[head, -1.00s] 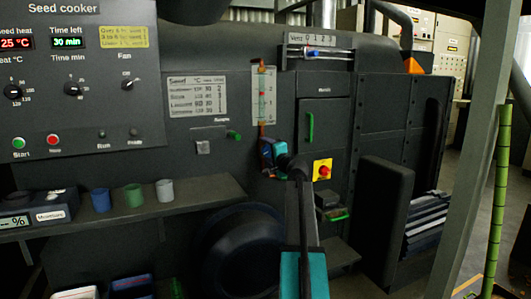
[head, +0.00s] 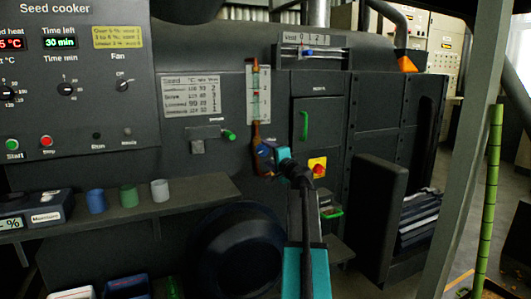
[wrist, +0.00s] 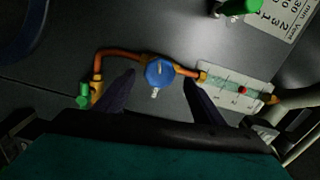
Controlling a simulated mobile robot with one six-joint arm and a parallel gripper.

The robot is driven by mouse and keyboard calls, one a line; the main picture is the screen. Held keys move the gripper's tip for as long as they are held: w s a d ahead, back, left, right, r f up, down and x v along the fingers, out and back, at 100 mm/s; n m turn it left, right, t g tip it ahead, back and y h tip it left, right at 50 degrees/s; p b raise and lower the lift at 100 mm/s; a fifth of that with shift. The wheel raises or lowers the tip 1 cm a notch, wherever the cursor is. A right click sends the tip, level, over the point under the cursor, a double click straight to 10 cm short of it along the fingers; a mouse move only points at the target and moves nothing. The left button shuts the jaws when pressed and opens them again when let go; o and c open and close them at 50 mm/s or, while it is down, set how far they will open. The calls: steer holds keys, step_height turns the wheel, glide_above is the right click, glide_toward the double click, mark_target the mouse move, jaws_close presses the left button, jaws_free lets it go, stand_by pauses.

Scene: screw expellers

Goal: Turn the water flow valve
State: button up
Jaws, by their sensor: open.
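The water flow valve, a blue round knob (wrist: 160,72) with a small pale stub, sits on an orange pipe (wrist: 115,53) in the wrist view. The pipe runs to a flow gauge (wrist: 240,93) with a red float, which also shows in the head view (head: 252,93). My gripper (wrist: 159,77) is open, one dark finger on each side of the knob. I cannot tell whether either finger touches it. In the head view my gripper (head: 264,156) is just below the gauge and hides the knob, or blends with it.
A yellow plate with a red button (head: 318,168) is close to the right of my gripper. A green handle (head: 305,126) is on a door above it. A shelf (head: 150,209) with several cups juts out at left. A green fitting (wrist: 83,95) ends the pipe.

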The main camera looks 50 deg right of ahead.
steer(key=p+v, duration=0.1)
steer(key=v, duration=0.6)
steer(key=shift+s, duration=0.2)
steer(key=shift+a, duration=0.1)
stand_by(0.5)
